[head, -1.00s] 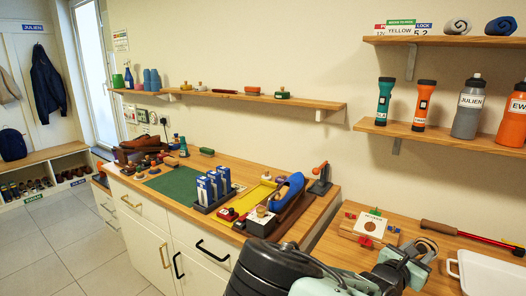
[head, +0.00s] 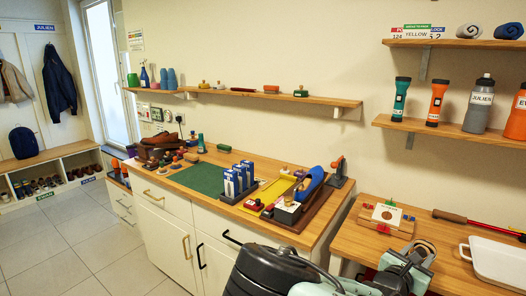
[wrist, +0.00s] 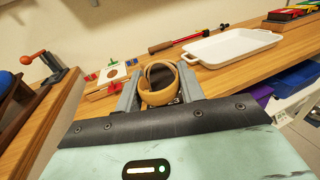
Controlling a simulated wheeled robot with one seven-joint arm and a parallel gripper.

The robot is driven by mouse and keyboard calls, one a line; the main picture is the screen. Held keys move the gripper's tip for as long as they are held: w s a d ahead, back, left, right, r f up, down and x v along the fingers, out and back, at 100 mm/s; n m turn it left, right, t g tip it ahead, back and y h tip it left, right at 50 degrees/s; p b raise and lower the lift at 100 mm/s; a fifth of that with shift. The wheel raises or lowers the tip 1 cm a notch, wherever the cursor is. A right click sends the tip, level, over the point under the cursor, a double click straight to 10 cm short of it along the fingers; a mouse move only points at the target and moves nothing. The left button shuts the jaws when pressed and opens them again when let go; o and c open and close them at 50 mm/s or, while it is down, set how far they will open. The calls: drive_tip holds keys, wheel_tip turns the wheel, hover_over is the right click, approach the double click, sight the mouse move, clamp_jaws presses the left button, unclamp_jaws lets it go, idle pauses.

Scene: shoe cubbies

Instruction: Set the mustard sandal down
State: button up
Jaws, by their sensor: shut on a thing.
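My gripper (wrist: 157,90) is shut on the mustard sandal (wrist: 158,97), which shows between its two fingers in the wrist view as a tan-yellow curved piece with a dark inner part. In the head view my gripper (head: 408,262) is at the lower right, in front of the right-hand wooden worktop. The sandal is mostly hidden there by the fingers, and I cannot tell whether it touches anything below.
A white tray (head: 498,262) lies on the right worktop, with a red-shafted tool (head: 480,222) behind it. Low shoe cubbies (head: 52,172) stand at the far left, with floor in front.

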drive_tip(key=shift+s+a+f+n+t+y, duration=0.4)
drive_tip(key=shift+n+t+y, duration=0.1)
drive_tip(key=shift+t+y, duration=0.1)
drive_tip(key=shift+s+a+f+n+t+y, duration=0.25)
drive_tip(key=shift+s+n+t+y, duration=0.15)
drive_tip(key=shift+n+t+y, duration=0.15)
drive_tip(key=s+a+f+n+t+y, duration=0.4)
drive_tip(key=s+a+f+n+y, duration=0.2)
drive_tip(key=y, duration=0.6)
wheel_tip(320, 180, down, 3)
drive_tip(key=shift+s+a+r+n+t, duration=0.1)
drive_tip(key=shift+s+a+n+t, duration=0.2)
drive_tip(key=shift+s+n, duration=0.6)
